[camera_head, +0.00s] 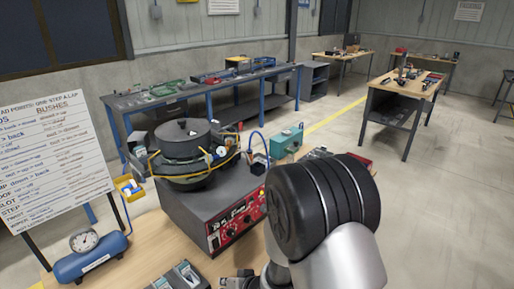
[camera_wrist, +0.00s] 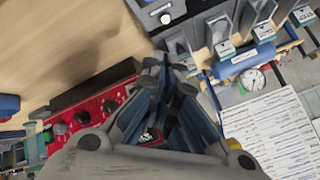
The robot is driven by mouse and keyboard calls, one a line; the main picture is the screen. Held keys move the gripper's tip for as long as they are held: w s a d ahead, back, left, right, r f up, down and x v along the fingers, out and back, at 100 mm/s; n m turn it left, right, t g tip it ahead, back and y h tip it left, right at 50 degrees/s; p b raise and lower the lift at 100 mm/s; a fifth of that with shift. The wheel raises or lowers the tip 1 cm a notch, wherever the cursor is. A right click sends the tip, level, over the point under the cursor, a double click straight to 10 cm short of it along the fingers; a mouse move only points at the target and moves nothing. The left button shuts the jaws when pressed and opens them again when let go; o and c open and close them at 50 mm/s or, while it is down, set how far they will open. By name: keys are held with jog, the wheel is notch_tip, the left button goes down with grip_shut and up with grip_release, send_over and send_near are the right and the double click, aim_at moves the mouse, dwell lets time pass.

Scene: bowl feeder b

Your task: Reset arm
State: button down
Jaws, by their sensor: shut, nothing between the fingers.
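My gripper (camera_wrist: 168,88) shows in the wrist view with its fingers together and nothing held between them. It is above the wooden bench (camera_wrist: 85,40), in front of the red control panel (camera_wrist: 105,105) of the feeder unit. In the head view my arm is raised at the lower right of centre and covers part of the bench. The bowl feeder (camera_head: 183,140) stands on a grey control box (camera_head: 190,205) left of my arm. My gripper's fingers cannot be made out clearly in the head view.
A blue air tank with a gauge (camera_head: 90,260) stands at the bench's left, near a whiteboard (camera_head: 50,155). A teal box (camera_head: 286,142) is behind the feeder. Open floor (camera_head: 440,200) lies to the right; other workbenches stand farther back.

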jog(key=w+d+r+t+h, duration=0.2)
jog(key=w+d+r+h, duration=0.1)
jog(key=d+r, duration=0.75)
jog(key=s+d+r+m+h, duration=0.1)
jog(key=s+d+r+h, duration=0.3)
jog(key=d+r, duration=0.5)
jog(key=s+d+r+g, duration=0.1)
jog(key=s+d+r, duration=0.1)
jog(key=s, duration=0.8)
jog(key=s+d+r+m+g, duration=0.1)
jog(key=s+r, duration=0.4)
jog(key=s, duration=0.6)
jog(key=shift+d+g, duration=0.5)
jog(key=shift+d, duration=0.75)
jog(key=shift+r, duration=0.15)
